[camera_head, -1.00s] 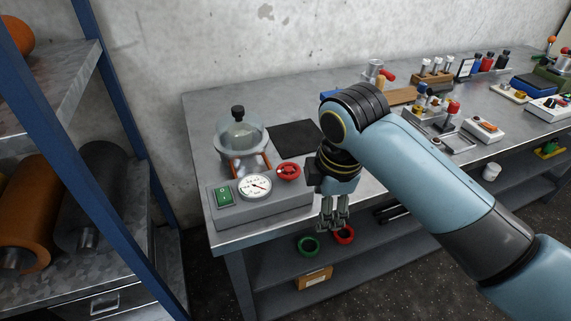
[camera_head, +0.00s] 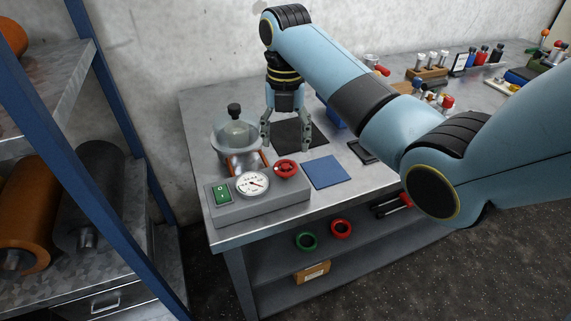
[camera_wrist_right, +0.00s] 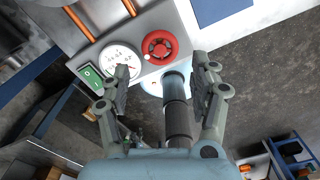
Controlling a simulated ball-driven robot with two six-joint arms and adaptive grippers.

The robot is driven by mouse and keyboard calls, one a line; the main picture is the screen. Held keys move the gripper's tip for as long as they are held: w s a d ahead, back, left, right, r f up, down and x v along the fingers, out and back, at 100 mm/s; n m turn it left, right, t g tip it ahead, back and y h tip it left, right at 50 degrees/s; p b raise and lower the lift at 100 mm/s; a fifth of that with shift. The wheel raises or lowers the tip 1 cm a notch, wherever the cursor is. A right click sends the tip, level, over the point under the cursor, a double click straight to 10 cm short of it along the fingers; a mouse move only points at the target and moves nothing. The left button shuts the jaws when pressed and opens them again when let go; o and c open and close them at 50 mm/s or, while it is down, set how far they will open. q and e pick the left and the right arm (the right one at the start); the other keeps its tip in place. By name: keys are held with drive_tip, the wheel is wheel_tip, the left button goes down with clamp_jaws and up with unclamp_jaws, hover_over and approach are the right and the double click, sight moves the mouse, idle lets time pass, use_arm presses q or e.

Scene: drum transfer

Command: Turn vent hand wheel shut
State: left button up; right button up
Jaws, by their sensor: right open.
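The red vent hand wheel (camera_head: 286,169) sits on top of the grey control box (camera_head: 262,208), at its right end, beside the round white gauge (camera_head: 252,184). In the right wrist view, the hand wheel (camera_wrist_right: 160,46) shows between and beyond the finger ends. My right gripper (camera_head: 285,143) points down with its fingers spread and nothing between them. In the head view it appears behind the wheel, in front of the black mat, apart from the wheel. Its open fingers also show in the wrist view (camera_wrist_right: 161,68). My left gripper is not in view.
A glass bell jar (camera_head: 237,134) with a black knob stands behind the box, close left of my right gripper. A green switch (camera_head: 221,194) is at the box's left. A black mat (camera_head: 298,137) and a blue mat (camera_head: 326,172) lie flat. A blue-post shelf (camera_head: 112,110) stands left.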

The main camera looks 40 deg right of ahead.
sight(285, 164)
wheel_tip(285, 164, down, 8)
drive_tip(key=shift+f, duration=0.25)
drive_tip(key=shift+c, duration=0.2)
drive_tip(key=c, duration=0.8)
drive_tip(key=shift+c, duration=0.2)
